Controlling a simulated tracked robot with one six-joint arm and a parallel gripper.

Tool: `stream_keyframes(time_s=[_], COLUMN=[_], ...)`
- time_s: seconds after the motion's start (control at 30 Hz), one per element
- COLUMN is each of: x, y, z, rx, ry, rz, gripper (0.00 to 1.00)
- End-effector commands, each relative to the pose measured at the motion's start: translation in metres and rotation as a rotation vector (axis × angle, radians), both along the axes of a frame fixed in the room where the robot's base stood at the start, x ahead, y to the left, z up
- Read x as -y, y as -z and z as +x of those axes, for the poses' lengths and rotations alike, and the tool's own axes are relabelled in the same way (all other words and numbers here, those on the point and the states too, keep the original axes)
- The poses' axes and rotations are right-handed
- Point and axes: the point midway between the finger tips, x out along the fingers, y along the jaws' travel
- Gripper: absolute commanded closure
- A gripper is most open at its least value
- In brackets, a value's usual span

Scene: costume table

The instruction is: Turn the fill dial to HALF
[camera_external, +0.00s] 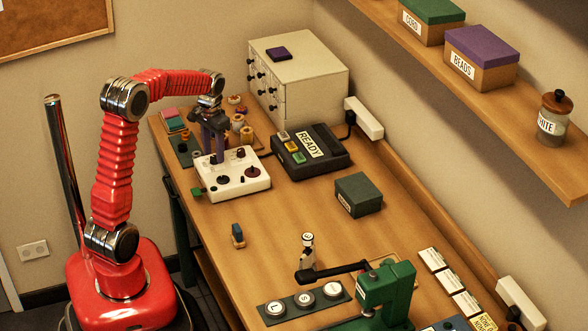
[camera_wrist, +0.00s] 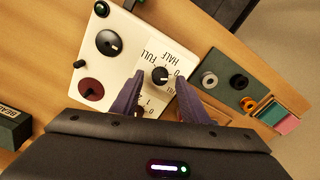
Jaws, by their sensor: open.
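A white control panel (camera_external: 232,184) lies on the far part of the table. The fill dial (camera_wrist: 160,75) is a small black knob on a pale label plate with the words HALF and FULL beside it, in the wrist view. The direction of its pointer is too small to read surely. My gripper (camera_wrist: 157,92) is open and points down at the panel, with its two purple fingers on either side of the dial in that picture. Whether they touch it I cannot tell. In the external view my gripper (camera_external: 217,160) hides the dial.
Other panel controls are a larger black knob (camera_wrist: 109,43), a dark red knob (camera_wrist: 91,89) and a small lever (camera_wrist: 79,64). A black READY unit (camera_external: 311,153) and a drawer cabinet (camera_external: 298,80) stand close by. A green box (camera_external: 359,194) sits nearer. The table's middle left is mostly clear.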

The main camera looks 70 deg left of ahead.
Motion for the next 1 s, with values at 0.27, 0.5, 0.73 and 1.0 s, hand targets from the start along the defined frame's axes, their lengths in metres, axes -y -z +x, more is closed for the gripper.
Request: stream_keyframes(time_s=[0.27, 0.5, 0.73, 1.0], x=[0.0002, 0.0000, 0.0000, 0.0001], y=[0.0122, 0.0118, 0.0116, 0.0115], z=[-0.0001, -0.0001, -0.0001, 0.0000], rx=[0.000, 0.000, 0.001, 0.001], ry=[0.000, 0.000, 0.000, 0.000], rz=[0.000, 0.000, 0.000, 0.000], gripper=[0.59, 0.63, 0.80, 0.98])
